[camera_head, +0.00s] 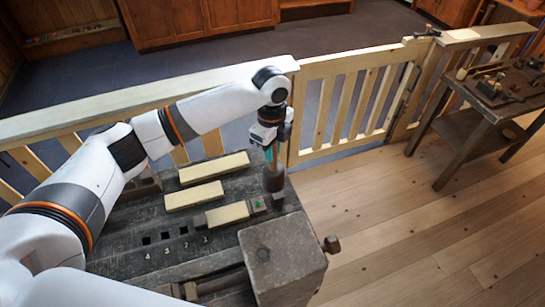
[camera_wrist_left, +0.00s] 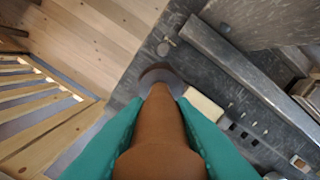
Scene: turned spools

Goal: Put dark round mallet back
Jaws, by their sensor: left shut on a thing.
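My left gripper (camera_head: 270,150) has teal fingers and is shut on the brown turned mallet (camera_head: 273,180). In the left wrist view, the mallet's handle (camera_wrist_left: 158,125) runs between the fingers, and a darker round end (camera_wrist_left: 160,74) shows beyond them. The mallet is about upright at the far right edge of the dark workbench (camera_head: 130,225). I cannot tell whether its lower end touches the bench top. My right gripper is not in view.
Pale wood blocks (camera_head: 213,168) lie on the bench left of the mallet, near numbered square holes (camera_head: 166,236). A big dark block (camera_head: 284,250) stands at the bench's near right corner. A wooden fence (camera_head: 340,100) runs behind. A side table (camera_head: 500,105) holds tools at right.

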